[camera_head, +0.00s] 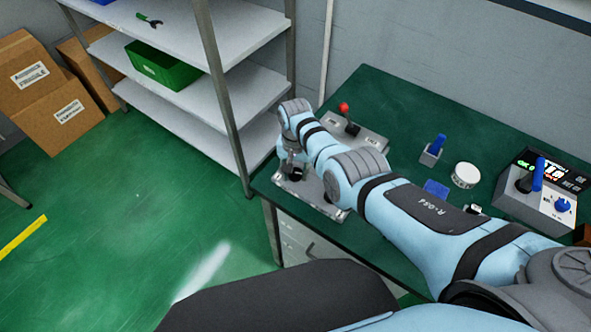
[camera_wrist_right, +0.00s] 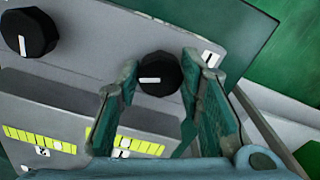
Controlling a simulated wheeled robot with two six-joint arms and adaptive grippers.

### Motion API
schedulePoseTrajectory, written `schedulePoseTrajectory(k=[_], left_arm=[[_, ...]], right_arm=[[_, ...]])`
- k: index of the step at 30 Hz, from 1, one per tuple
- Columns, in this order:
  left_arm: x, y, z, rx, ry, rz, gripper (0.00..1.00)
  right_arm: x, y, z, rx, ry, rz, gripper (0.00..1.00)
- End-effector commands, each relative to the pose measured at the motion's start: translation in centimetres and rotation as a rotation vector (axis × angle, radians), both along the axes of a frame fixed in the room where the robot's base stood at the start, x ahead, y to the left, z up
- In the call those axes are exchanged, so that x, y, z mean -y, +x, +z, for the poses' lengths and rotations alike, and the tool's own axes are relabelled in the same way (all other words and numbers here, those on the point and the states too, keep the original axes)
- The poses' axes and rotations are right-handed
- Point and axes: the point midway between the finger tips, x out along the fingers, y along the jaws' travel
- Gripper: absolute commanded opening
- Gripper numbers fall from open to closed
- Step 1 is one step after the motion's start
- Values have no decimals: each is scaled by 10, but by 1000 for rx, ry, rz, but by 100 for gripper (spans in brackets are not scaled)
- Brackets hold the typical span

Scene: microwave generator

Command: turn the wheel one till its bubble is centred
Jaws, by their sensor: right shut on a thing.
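Wheel one (camera_wrist_right: 158,75) is a black knob with a white mark, beside a label "1", in the right wrist view. My right gripper (camera_wrist_right: 160,88) is shut on it, with a finger on each side. A second black wheel (camera_wrist_right: 30,32) sits to the left, clear of the fingers. Below are two yellow-green bubble vials: vial 2 (camera_wrist_right: 38,139) in plain view, and vial 1 (camera_wrist_right: 140,146) partly hidden by the left finger. The exact place of vial 1's bubble is hard to tell. In the head view the gripper (camera_head: 294,171) is over the grey panel (camera_head: 325,204). My left gripper is out of view.
The panel lies at the left end of a green table (camera_head: 390,95). Behind it is a box with a red-knobbed lever (camera_head: 344,108). To the right are a blue-handled switch (camera_head: 438,145), a white round part (camera_head: 465,175) and a control box (camera_head: 540,205). Shelves (camera_head: 245,95) stand left.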

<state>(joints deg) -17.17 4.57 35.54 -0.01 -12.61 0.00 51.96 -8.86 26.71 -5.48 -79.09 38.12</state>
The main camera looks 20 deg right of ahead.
Motion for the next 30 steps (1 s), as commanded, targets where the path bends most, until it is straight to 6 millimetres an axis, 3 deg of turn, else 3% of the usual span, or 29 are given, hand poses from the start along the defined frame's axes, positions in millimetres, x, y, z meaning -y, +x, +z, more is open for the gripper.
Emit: schedulePoseTrajectory(k=[21,22,24,26,30], left_arm=[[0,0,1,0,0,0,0],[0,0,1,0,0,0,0],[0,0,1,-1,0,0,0],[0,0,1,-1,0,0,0],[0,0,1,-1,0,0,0]], right_arm=[[1,2,1,5,-3,-93,6],[1,2,1,5,-3,-93,35],[1,1,1,4,-2,-93,47],[1,1,1,3,-2,-93,54],[1,1,0,3,-1,-92,54]])
